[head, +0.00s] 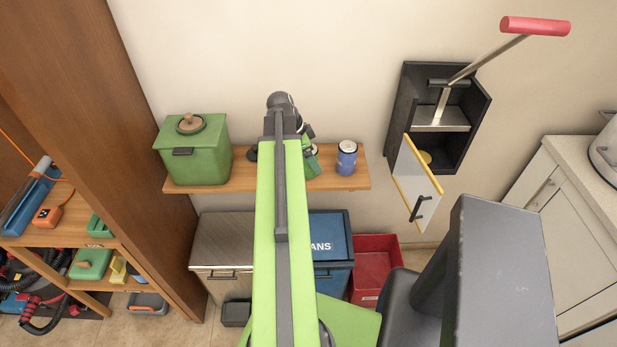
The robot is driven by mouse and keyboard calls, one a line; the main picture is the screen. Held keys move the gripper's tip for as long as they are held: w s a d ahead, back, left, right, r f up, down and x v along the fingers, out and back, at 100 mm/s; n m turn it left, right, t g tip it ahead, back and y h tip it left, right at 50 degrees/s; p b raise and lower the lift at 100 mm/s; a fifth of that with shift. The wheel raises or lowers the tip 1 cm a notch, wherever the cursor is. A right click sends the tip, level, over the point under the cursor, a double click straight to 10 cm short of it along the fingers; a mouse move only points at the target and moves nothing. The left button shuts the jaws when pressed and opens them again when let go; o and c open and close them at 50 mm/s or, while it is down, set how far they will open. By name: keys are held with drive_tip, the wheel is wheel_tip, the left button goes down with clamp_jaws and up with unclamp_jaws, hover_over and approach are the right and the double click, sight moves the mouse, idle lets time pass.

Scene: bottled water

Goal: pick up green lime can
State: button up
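A green can (313,161) stands on the wooden wall shelf (352,181), partly hidden behind my green arm. Only its right side shows, so I cannot read its label. My arm reaches up over the shelf, and its dark end, with my gripper (306,131), is close to the can in the picture. The fingers are mostly hidden behind the arm. I cannot tell whether they touch the can or whether they are open or shut.
A blue can (347,160) stands to the right on the shelf, and a green lidded box (194,152) to the left. A black wall cabinet (465,140) hangs at right with its door (415,180) open. Below are a blue bin (331,252) and a red bin (374,265).

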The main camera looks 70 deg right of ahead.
drive_tip(key=shift+f, duration=0.1)
drive_tip(key=c, duration=1.4)
